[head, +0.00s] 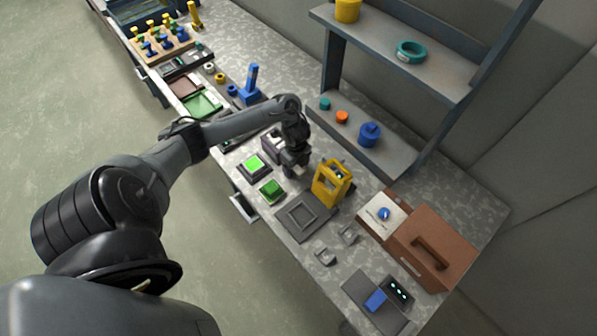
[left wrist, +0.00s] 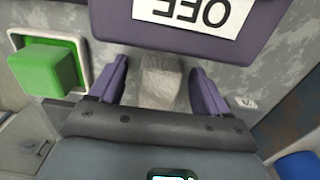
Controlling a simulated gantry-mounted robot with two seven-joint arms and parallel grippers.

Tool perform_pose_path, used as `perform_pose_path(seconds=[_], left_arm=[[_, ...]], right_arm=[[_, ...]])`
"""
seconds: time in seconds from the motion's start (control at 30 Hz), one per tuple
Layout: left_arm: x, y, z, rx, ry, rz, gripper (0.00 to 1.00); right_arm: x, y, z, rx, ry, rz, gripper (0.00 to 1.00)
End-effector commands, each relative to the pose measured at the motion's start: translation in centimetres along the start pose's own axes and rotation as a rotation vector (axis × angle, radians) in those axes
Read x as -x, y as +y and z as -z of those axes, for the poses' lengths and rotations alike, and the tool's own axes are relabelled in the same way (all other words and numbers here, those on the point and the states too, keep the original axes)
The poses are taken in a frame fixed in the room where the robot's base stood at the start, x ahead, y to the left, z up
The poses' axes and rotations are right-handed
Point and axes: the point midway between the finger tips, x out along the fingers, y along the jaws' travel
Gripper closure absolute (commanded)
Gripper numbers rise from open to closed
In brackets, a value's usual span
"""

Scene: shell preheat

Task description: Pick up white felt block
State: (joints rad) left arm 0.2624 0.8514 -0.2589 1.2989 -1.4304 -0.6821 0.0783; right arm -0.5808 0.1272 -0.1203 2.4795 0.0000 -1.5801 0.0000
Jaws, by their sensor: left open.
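The white felt block (left wrist: 161,82) shows in the left wrist view as a pale grey-white block on the speckled table. It lies between the two purple fingers of my left gripper (left wrist: 160,88), with a gap on each side. The gripper is open and the block's lower end is hidden behind the gripper body. In the head view my left gripper (head: 294,168) is low over the table, and I cannot make out the block there. My right gripper is not in view.
A purple box (left wrist: 165,38) with an upside-down "OFF" label (left wrist: 195,12) stands just beyond the fingers. A green block (left wrist: 48,68) in a pale frame is to the left. In the head view a yellow holder (head: 330,185) stands to the right, with a grey tray (head: 291,229) nearby.

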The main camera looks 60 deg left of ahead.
Motion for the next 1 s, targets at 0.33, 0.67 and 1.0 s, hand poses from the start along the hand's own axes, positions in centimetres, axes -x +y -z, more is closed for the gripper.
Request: perform_pose_path(seconds=[0.33, 0.67, 1.0], left_arm=[[-0.07, 0.00, 0.00, 0.000, 0.000, 0.000, 0.39], [-0.06, 0.01, 0.01, 0.000, 0.000, 0.000, 0.78], [0.63, -0.03, 0.01, -0.003, 0.000, 0.001, 0.78]], right_arm=[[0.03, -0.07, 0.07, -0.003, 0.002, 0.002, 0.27], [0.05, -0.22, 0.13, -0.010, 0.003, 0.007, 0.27], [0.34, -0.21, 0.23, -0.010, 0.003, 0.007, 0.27]])
